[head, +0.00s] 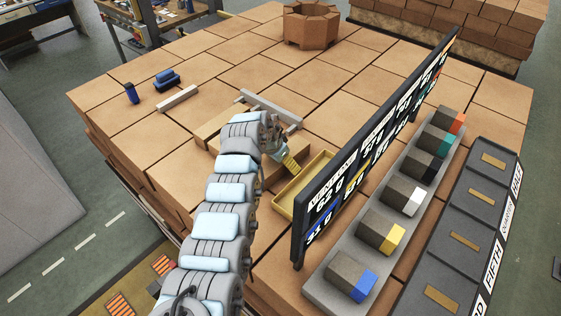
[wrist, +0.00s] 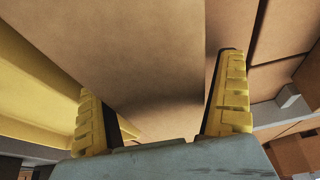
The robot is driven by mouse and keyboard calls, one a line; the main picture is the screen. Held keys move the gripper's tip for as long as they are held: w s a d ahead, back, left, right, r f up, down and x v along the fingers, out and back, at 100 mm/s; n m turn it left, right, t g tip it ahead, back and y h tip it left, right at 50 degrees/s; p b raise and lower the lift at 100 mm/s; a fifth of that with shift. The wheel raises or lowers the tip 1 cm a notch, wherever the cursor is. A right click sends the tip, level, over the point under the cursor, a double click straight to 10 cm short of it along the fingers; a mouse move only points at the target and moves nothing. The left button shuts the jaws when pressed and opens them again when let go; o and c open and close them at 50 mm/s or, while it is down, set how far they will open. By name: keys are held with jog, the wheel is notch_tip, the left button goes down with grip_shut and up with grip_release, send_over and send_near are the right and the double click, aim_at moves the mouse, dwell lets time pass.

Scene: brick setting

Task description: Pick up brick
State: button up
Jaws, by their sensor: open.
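My gripper (head: 287,158) is low over the stacked platform, just left of a shallow yellow tray (head: 302,186). In the wrist view its two yellow ribbed fingers (wrist: 162,80) are spread apart, with nothing clamped between them. In the head view a tan brick-like block (head: 212,130) lies left of my gripper, partly hidden by my arm. The yellow tray wall (wrist: 35,90) is left in the wrist view.
A dark lettered board (head: 298,235) stands upright right of the tray. Behind it, a grey rack (head: 318,292) holds several grey blocks with coloured ends. The platform's far middle is clear.

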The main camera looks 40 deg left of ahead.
jog(key=shift+f, duration=0.15)
jog(key=c, duration=1.3)
jog(key=shift+c, duration=0.2)
